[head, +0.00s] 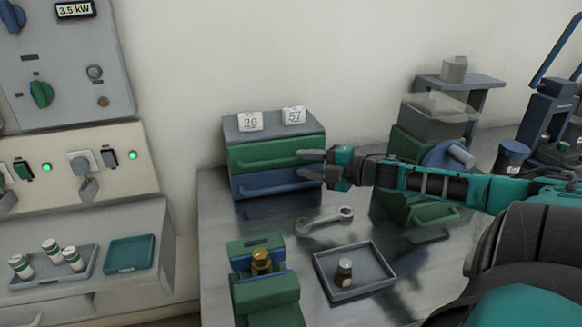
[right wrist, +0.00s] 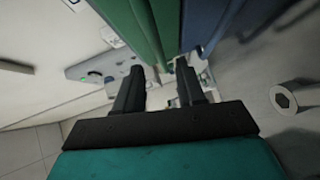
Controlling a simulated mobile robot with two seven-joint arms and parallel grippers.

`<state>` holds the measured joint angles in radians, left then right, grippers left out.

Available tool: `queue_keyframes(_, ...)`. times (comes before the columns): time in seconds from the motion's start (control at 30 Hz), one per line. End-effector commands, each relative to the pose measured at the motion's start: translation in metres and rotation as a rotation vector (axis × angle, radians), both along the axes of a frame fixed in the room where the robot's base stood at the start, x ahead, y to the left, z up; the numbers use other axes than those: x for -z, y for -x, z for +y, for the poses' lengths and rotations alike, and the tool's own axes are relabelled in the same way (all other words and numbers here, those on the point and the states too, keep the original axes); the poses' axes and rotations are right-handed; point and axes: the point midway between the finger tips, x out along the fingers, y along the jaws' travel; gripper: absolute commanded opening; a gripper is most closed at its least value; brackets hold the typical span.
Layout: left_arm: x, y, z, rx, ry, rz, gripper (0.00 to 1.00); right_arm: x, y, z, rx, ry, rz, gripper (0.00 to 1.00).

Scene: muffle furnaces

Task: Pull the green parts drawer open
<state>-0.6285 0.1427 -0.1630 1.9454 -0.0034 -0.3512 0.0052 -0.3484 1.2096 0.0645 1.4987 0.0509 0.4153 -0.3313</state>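The green parts drawer (head: 250,154) is the upper drawer of a grey cabinet (head: 228,130) at the back of the bench. It looks shut and has a long green handle across its front. A blue drawer (head: 240,186) lies below it. My right gripper (head: 300,164) reaches in from the right, in front of the drawers' right part. In the right wrist view its two dark fingers (right wrist: 159,85) stand apart, with the green drawer (right wrist: 146,28) and the blue drawer (right wrist: 201,22) just beyond them. I cannot tell whether the fingers touch a handle. My left gripper is not in view.
Number cards (head: 250,121) stand on the cabinet. A wrench (head: 325,222), a grey tray (head: 375,285) and a green vise (head: 268,293) lie in front on the bench. A green machine (head: 408,146) stands behind my right arm. Furnace panels (head: 75,75) fill the left.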

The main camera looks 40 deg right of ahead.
Motion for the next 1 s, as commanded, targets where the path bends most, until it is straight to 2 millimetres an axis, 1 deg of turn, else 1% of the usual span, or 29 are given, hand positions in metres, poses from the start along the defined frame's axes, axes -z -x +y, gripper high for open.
queue_keyframes(0.03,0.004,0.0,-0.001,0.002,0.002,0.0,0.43,0.002,-0.005,0.001,0.0,0.001,-0.003,0.39)
queue_keyframes(0.17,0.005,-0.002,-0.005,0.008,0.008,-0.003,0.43,0.003,-0.016,0.004,0.0,0.0,-0.003,0.39)
queue_keyframes(0.37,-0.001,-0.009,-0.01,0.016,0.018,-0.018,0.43,0.004,-0.031,0.008,0.001,-0.001,-0.003,0.39)
queue_keyframes(0.5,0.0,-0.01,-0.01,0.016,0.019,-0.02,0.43,0.006,-0.038,0.011,0.001,0.001,-0.002,0.39)
queue_keyframes(0.7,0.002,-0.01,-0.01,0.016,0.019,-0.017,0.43,0.006,-0.045,0.013,0.0,0.0,-0.001,0.39)
queue_keyframes(1.0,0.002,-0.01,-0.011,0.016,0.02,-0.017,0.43,0.007,-0.046,0.014,0.001,0.0,0.001,0.39)
